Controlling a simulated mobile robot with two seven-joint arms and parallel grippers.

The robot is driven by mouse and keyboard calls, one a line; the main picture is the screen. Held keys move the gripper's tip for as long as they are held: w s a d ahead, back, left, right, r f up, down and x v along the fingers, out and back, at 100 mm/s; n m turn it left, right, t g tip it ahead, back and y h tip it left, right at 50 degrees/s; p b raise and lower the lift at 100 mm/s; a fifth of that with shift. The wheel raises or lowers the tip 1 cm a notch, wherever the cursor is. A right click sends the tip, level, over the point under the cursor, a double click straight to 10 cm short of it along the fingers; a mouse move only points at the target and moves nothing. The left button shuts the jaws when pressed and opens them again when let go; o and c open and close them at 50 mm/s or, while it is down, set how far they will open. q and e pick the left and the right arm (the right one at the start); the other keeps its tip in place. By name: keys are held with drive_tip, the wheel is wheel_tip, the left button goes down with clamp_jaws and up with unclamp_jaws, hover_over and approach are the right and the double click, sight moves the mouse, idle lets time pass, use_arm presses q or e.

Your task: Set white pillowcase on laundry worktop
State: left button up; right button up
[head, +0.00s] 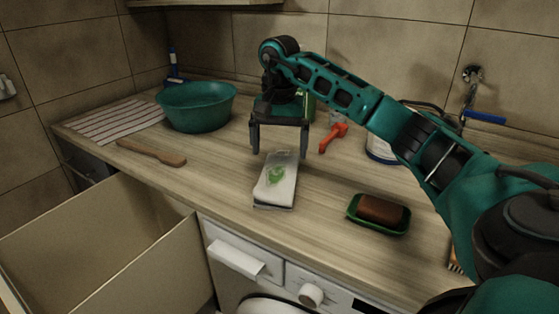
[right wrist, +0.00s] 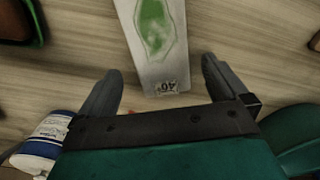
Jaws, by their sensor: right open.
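The white pillowcase (head: 274,182) lies folded flat on the wooden laundry worktop (head: 230,177). It is a narrow folded piece with a green print on top. It also shows in the right wrist view (right wrist: 172,72), where a small label marked 40 sits at its near end. My right gripper (head: 280,150) is open over the far end of the pillowcase. In the right wrist view its two fingers (right wrist: 162,85) stand apart, one to each side of the pillowcase's end, with nothing held between them. My left gripper is not in view.
A green basin (head: 197,108), a striped cloth (head: 118,121) and a wooden brush (head: 151,152) are at the left. A soap dish with brown soap (head: 380,212) is at the right. A red object (head: 333,137) lies behind. An open drawer (head: 100,250) juts out front left.

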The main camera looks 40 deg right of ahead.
sight(279, 166)
wheel_tip(279, 166, up, 6)
drive_tip(key=p, duration=0.1)
drive_tip(key=shift+r, duration=0.2)
idle(0.5)
